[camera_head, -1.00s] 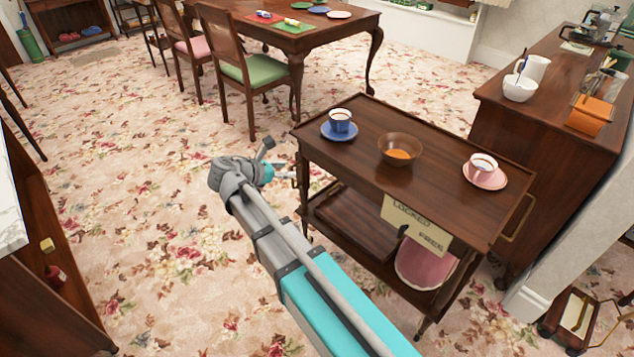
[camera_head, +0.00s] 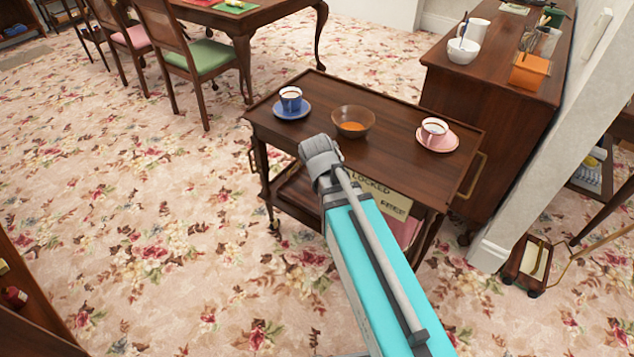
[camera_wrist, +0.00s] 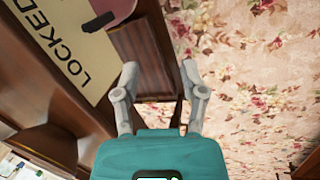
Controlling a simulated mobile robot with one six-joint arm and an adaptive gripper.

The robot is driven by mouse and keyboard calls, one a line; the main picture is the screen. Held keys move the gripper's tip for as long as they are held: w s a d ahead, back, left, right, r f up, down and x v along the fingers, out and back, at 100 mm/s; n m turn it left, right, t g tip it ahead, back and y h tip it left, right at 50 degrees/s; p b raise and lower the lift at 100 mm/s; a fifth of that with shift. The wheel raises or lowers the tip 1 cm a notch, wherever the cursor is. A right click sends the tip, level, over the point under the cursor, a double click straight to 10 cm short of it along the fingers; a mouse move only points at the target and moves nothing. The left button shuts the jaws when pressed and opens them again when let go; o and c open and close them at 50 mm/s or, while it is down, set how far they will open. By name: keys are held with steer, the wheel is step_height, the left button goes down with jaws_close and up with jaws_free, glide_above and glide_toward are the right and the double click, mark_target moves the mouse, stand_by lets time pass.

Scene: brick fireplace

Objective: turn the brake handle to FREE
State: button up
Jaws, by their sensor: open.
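The tea trolley (camera_head: 330,92) carries a cream sign (camera_head: 380,195) on its near side, reading LOCKED and FREE. My arm covers part of this sign in the head view. In the wrist view the sign (camera_wrist: 55,35) shows only LOCKED, turned sideways, at upper left. A small dark piece (camera_wrist: 100,22) at its edge may be the brake handle; I cannot tell its setting. My gripper (camera_wrist: 160,82) is open and empty, its fingers to the right of the sign, apart from the dark piece in the picture. The gripper is hidden behind my arm in the head view.
A blue cup (camera_head: 290,97), a brown bowl (camera_head: 352,121) and a pink-saucered cup (camera_head: 434,130) stand on the trolley top. A sideboard (camera_head: 480,85) stands behind at right. Chairs and a dining table (camera_head: 270,18) are at the back. Carpet (camera_head: 150,200) at left is clear.

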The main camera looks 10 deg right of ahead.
steer(key=shift+s+d+f+m+g+y, duration=0.1)
steer(key=shift+s+d+m+y, duration=0.55)
steer(key=shift+m, duration=0.3)
steer(key=shift+s+d+f+m+g+y, duration=0.1)
steer(key=shift+s+d+m+y, duration=0.3)
steer(key=shift+s+m, duration=0.45)
steer(key=shift+s+d+f+m+g+y, duration=0.1)
steer(key=shift+s+d+m+y, duration=0.4)
steer(key=shift+m, duration=0.6)
